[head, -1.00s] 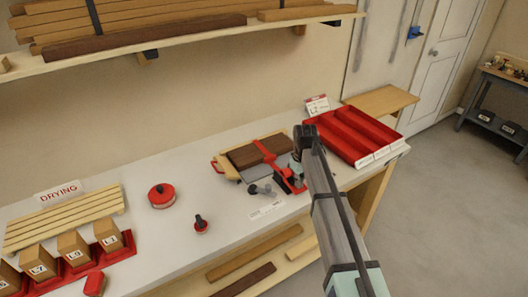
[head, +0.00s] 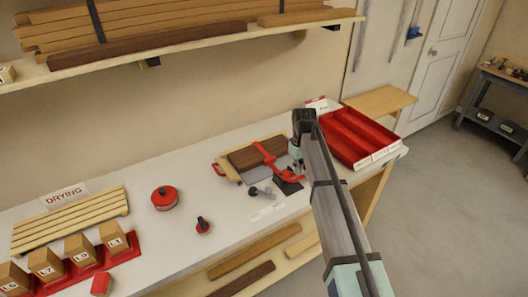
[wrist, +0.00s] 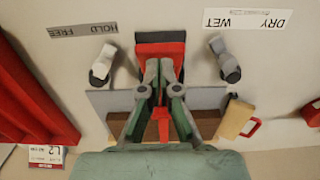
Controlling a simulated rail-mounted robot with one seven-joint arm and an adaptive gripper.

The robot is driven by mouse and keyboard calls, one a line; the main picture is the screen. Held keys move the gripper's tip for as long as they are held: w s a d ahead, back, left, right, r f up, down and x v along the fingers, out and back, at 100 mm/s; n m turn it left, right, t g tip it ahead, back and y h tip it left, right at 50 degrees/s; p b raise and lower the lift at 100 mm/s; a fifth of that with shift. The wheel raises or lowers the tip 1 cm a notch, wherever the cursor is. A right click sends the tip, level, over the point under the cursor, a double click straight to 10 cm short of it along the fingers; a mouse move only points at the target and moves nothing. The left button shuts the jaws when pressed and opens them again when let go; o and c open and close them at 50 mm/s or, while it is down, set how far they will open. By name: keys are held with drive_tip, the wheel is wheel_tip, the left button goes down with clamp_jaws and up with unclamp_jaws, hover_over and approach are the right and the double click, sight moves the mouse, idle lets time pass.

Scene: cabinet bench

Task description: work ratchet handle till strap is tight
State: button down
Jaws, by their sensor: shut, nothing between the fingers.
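A dark brown board (head: 243,159) lies in a pale wooden holder on the bench, with a red strap (head: 264,152) across it. The red ratchet (head: 290,179) sits at the strap's near end on a dark base. In the wrist view the red ratchet part (wrist: 160,49) shows just beyond the fingertips. My gripper (head: 297,168) is above the ratchet, and its shut fingers (wrist: 163,66) hold nothing. The fingers and arm hide part of the ratchet, so contact and strap tension cannot be told. A red strip of strap (wrist: 160,130) shows between the finger linkages.
Grey levers (wrist: 103,63) (wrist: 227,60) stand on both sides of the ratchet, near HOLD/FREE and DRY/WET labels. A red divided tray (head: 357,138) is close on the right. A loaded shelf (head: 180,50) hangs above.

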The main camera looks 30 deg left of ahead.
drive_tip(key=shift+r, duration=0.1)
idle(0.3)
drive_tip(key=shift+r+p, duration=1.25)
drive_tip(key=shift+r, duration=1.15)
drive_tip(key=s+d+f+m+g+b, duration=0.15)
drive_tip(key=s+d+f, duration=0.35)
drive_tip(key=d+f, duration=0.55)
drive_tip(key=s+d+f+m+g+h+b, duration=0.15)
drive_tip(key=s+d+f, duration=0.5)
drive_tip(key=f, duration=0.75)
drive_tip(key=s+d+f+m+y+b, duration=0.1)
drive_tip(key=s+d+f+m+b, duration=0.2)
drive_tip(key=d+f, duration=0.85)
drive_tip(key=s+d+f+m+g+b, duration=0.1)
drive_tip(key=s+d+f, duration=0.4)
drive_tip(key=s, duration=0.6)
drive_tip(key=s+d+f+m+g+b, duration=0.1)
drive_tip(key=s+d+f+m, duration=0.2)
drive_tip(key=s, duration=0.9)
drive_tip(key=s+d+f+m+g+b, duration=0.1)
drive_tip(key=s+d+f+m, duration=0.1)
drive_tip(key=s+d+f, duration=0.4)
drive_tip(key=s+f, duration=0.1)
drive_tip(key=s, duration=0.4)
drive_tip(key=shift+s+d+f+g+b, duration=0.15)
drive_tip(key=shift+d+f+g+b, duration=0.15)
drive_tip(key=shift+d+g+b, duration=0.1)
